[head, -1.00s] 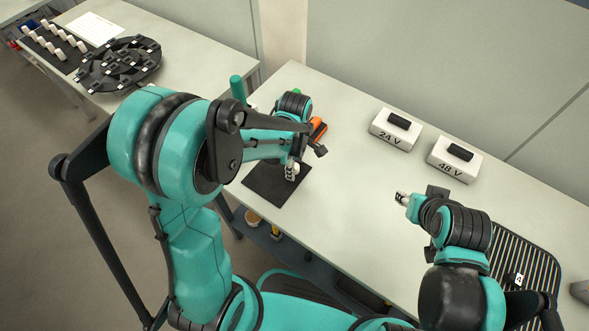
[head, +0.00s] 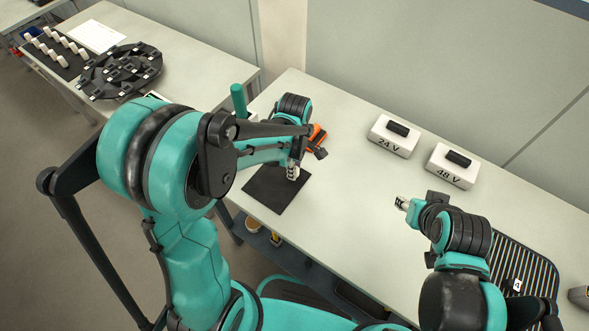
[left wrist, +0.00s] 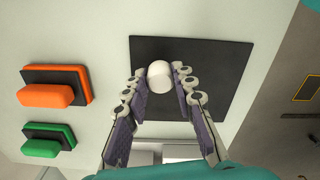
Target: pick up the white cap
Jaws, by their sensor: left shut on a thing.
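The white cap (left wrist: 160,74) shows in the left wrist view as a small round white piece over the black mat (left wrist: 223,75). My left gripper (left wrist: 159,82) is shut on it, with one finger on each side of the cap. In the head view my left gripper (head: 293,172) is at the upper right part of the black mat (head: 272,195), and the cap is mostly hidden by the fingers there. I cannot tell whether the cap touches the mat. My right gripper (head: 402,203) hangs over the table at the right, and its fingers are too small to read.
An orange block (left wrist: 48,95) and a green block (left wrist: 42,147) lie beside the mat. White boxes marked 24 V (head: 393,137) and 48 V (head: 453,165) stand at the back. A black ribbed mat (head: 533,270) lies at the right. The middle of the table is clear.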

